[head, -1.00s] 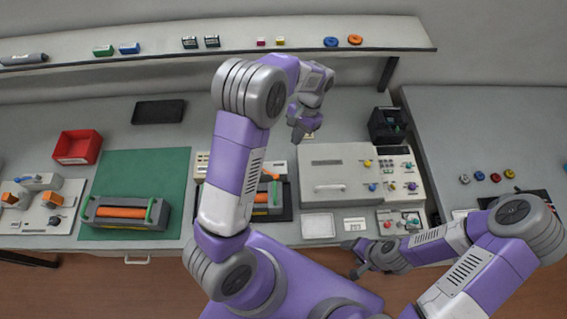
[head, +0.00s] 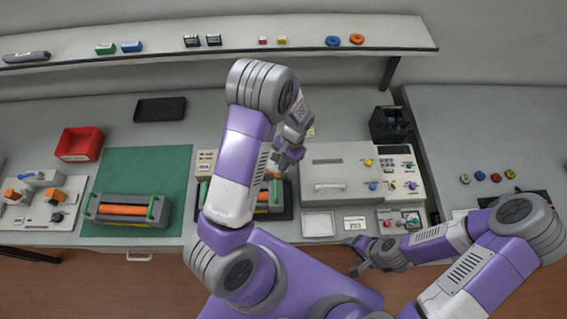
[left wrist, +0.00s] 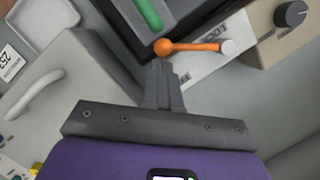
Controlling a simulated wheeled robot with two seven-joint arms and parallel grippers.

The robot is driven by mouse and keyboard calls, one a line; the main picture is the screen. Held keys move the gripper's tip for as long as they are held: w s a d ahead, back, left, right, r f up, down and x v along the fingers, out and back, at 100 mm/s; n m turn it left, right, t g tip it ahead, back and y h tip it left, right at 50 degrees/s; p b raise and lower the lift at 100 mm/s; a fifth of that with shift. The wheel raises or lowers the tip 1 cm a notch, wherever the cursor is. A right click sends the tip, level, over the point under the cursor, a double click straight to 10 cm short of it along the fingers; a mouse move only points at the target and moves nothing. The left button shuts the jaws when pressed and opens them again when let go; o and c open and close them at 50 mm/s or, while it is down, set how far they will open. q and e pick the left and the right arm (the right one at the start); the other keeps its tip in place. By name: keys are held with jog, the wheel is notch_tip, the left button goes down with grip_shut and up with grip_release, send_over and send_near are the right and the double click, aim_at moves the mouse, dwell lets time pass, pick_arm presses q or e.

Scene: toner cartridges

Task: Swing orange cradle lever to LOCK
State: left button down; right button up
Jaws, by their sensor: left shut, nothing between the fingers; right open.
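The orange lever (left wrist: 195,47) shows in the left wrist view, with a round orange knob at its left end and a pale pivot at its right. It lies across a pale plate (left wrist: 205,65) bearing dark lettering, with LOCK readable above the rod; the lower label is partly hidden. My left gripper (left wrist: 160,68) is shut and empty, its tips close below the knob; contact cannot be told. In the head view my left gripper (head: 280,166) is over the back of the dark cradle (head: 286,208), partly hidden by my arm. My right gripper (head: 358,256) is open at the bench's front edge.
A grey machine with a handled lid (head: 335,170) stands just right of the cradle. A green mat (head: 140,165) with another cartridge (head: 125,210) lies to the left. A red bin (head: 80,144) and black tray (head: 160,109) are farther back.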

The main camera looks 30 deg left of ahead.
dwell(0.3)
pick_arm(q)
jog(key=s+m, duration=0.2)
jog(key=m, duration=0.1)
jog(key=shift+s+d+y, duration=0.15)
jog(key=shift+d+y, duration=0.05)
jog(key=shift+y, duration=0.2)
jog(key=shift+w+a+b, duration=0.3)
jog(key=shift+w, duration=0.5)
jog(key=v, duration=0.7)
jog(key=shift+r, duration=0.3)
